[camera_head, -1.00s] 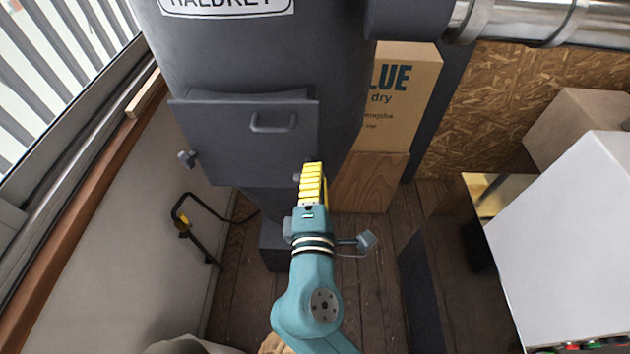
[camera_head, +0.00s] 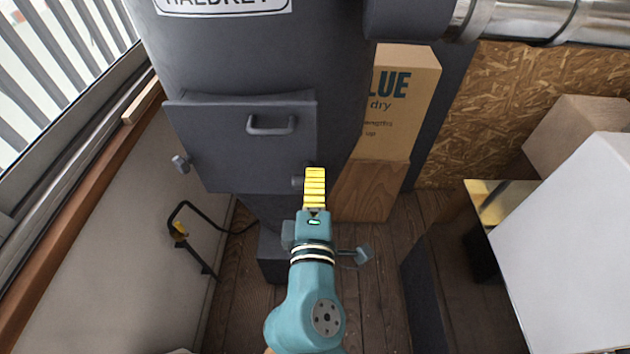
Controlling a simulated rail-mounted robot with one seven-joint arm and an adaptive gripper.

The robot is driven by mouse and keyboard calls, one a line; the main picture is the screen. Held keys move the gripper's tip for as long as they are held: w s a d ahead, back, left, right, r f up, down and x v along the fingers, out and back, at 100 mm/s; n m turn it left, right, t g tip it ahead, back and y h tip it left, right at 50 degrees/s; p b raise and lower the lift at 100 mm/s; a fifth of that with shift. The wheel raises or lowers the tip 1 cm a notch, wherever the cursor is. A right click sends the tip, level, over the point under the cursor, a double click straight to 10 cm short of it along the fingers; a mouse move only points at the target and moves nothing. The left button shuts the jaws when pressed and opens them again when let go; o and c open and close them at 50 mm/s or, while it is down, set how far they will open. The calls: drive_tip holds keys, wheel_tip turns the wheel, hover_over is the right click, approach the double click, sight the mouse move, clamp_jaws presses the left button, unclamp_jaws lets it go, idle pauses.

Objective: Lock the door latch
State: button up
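A dark grey door (camera_head: 240,152) with a bar handle (camera_head: 271,125) sits flat against the front of a grey machine. A small grey knob (camera_head: 181,164) sticks out at the door's lower left edge. A second small dark part (camera_head: 298,182) shows at the lower right edge, partly hidden by my gripper; I cannot tell which of the two is the latch. My gripper (camera_head: 315,174) has yellow fingers and points at the door's lower right corner. The fingers are seen from above and overlap, so their opening is hidden. I cannot tell whether they touch the door.
A cardboard box (camera_head: 403,105) on a wooden block (camera_head: 370,188) stands right of the machine. A black bent bar (camera_head: 193,240) leans by the left wall. A white cabinet (camera_head: 570,235) stands at right. Dark floor (camera_head: 380,290) lies bare between.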

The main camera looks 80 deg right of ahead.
drive_tip(key=o, duration=0.5)
drive_tip(key=shift+c, duration=0.2)
drive_tip(key=v, duration=1.2)
drive_tip(key=shift+f, duration=0.1)
